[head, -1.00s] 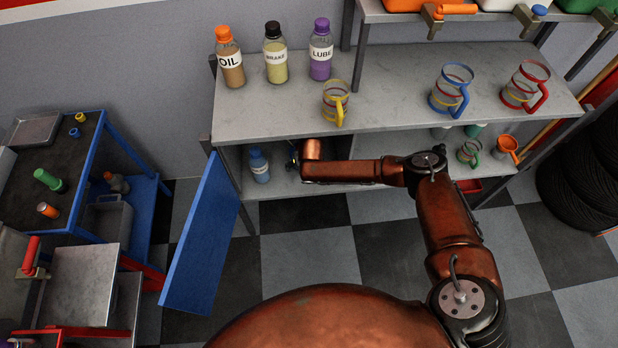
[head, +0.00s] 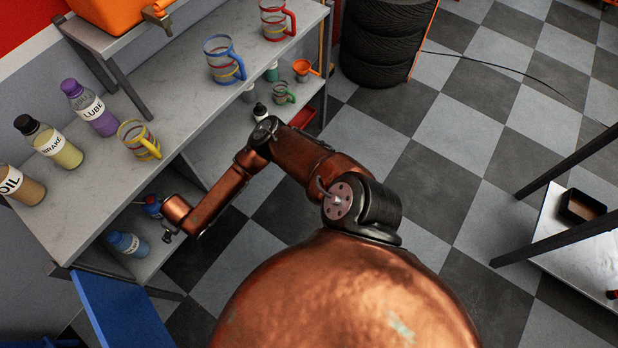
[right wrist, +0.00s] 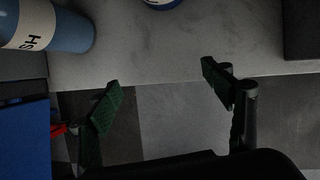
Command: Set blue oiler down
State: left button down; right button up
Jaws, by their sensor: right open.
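The blue oiler (head: 152,207) stands on the lower shelf, just left of my right arm's end in the head view; a bit of red shows on it. In the right wrist view only a curved blue edge of what looks like it (right wrist: 163,4) shows at the top. My right gripper (right wrist: 163,92) is open and empty, its fingertips apart from that edge, around the shelf's front edge. In the head view the gripper (head: 168,237) is small and partly hidden by its arm. My left gripper is not in view.
A blue wash bottle (head: 128,243) stands close by on the lower shelf (head: 158,259), also at left in the wrist view (right wrist: 62,25). An open blue door (head: 120,310) hangs in front. Bottles and banded mugs stand on the shelf top (head: 60,215).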

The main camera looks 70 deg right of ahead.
jog(key=s+a+m+y, duration=0.35)
jog(key=s+a, duration=0.25)
jog(key=a, duration=0.7)
jog(key=s+a+r+m+t+y, duration=0.3)
jog(key=a+r+m+y, duration=0.2)
jog(key=a+r+m, duration=0.3)
jog(key=s+d+f+m+h, duration=0.35)
jog(key=d+f+m, duration=0.55)
jog(key=d+f, duration=0.7)
jog(key=s+d+f+m+g+h, duration=0.1)
jog(key=s+d+f+m+h, duration=0.1)
jog(key=s+d+f, duration=0.5)
jog(key=s+d+f+m+g+h, duration=0.1)
jog(key=s+d+f+m, duration=0.15)
jog(key=s+f, duration=0.55)
jog(key=s+d+f+m+g+h, duration=0.1)
jog(key=s+d+f+m, duration=0.1)
jog(key=s+d+f, duration=0.5)
jog(key=s+f+m+g+h, duration=0.15)
jog(key=s+f, duration=0.35)
jog(key=s, duration=0.7)
jog(key=s+d+f+m+g, duration=0.1)
jog(key=s+m, duration=0.1)
jog(key=s, duration=0.9)
jog(key=s+d+f+m+g, duration=0.1)
jog(key=s+f+m+g, duration=0.1)
jog(key=s, duration=1)
jog(key=shift+d, duration=0.25)
